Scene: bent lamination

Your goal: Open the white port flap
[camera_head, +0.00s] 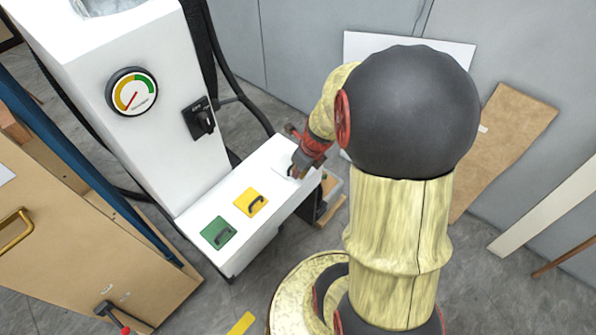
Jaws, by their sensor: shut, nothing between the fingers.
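The white port flap (283,169) lies at the far right end of the machine's low white ledge, with a dark handle. It looks flat on the ledge; my gripper hides part of it, and I cannot tell whether it is lifted at all. My gripper (297,175) is shut and empty, its tips right at the flap by the handle. I cannot tell whether they touch it. A yellow flap (251,202) and a green flap (218,233), each with a dark handle, lie in the same row toward the lower left.
The white machine (150,120) carries a round gauge (132,91) and a black rotary switch (201,119) behind the ledge. A wooden cabinet (80,240) stands at left. Boards (505,140) lean on the grey wall at right. My arm fills the middle right.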

